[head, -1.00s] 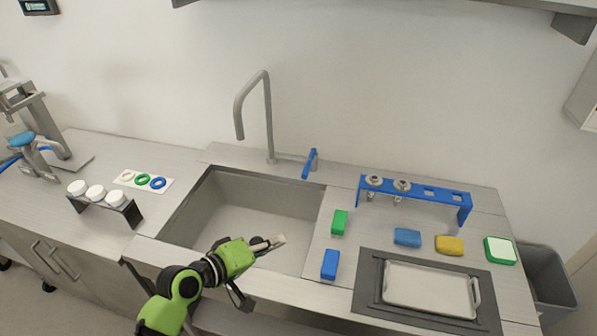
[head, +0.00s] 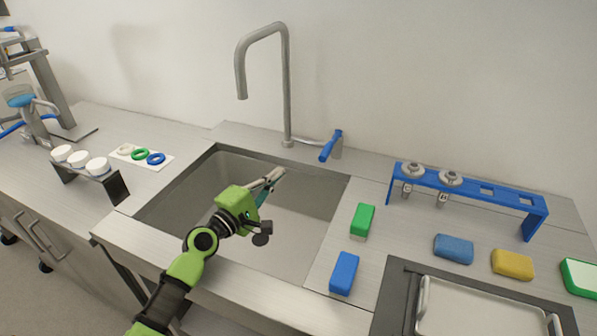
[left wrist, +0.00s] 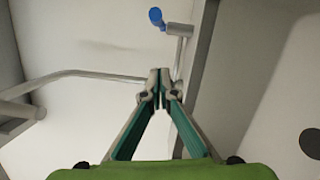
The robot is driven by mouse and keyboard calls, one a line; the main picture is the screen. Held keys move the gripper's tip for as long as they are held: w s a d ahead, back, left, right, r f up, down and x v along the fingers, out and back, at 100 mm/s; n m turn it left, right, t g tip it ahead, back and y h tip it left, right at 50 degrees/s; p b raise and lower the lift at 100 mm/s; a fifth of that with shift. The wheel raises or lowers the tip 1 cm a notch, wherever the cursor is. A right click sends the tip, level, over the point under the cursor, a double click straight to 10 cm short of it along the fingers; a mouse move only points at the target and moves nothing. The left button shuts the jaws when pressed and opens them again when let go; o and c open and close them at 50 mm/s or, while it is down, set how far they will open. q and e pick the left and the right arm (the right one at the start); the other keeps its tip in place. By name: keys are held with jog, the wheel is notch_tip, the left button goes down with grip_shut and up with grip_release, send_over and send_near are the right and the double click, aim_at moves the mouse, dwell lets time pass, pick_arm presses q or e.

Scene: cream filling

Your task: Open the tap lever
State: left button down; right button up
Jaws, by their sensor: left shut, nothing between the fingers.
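The tap (head: 287,90) is a tall grey bent spout behind the sink. Its blue lever (head: 330,146) stands on a short grey base to the right of the spout. The lever also shows in the left wrist view (left wrist: 156,17), beyond the fingertips near the top. My left gripper (head: 276,174) is shut and empty, held over the sink, in front of and lower than the lever and apart from it. Its closed fingertips show in the left wrist view (left wrist: 160,82). My right gripper is not in view.
The sink basin (head: 165,205) lies below my left arm. To its right are a green block (head: 362,219), a blue block (head: 344,272), blue and yellow sponges (head: 513,264), a blue rack (head: 520,200) and a metal tray (head: 470,312). A rack of white-capped jars (head: 98,166) stands left.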

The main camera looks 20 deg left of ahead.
aim_at(331, 145)
pick_arm(q)
jog(key=w+d+r+p, duration=0.1)
jog(key=w+d+p, duration=0.1)
jog(key=w+d, duration=0.4)
jog(key=x, duration=0.3)
jog(key=shift+a+p, duration=0.15)
jog(key=shift+p, duration=0.2)
jog(key=shift+r, duration=0.1)
jog(key=d+p, duration=0.1)
jog(key=d, duration=0.7)
jog(key=shift+w, duration=0.2)
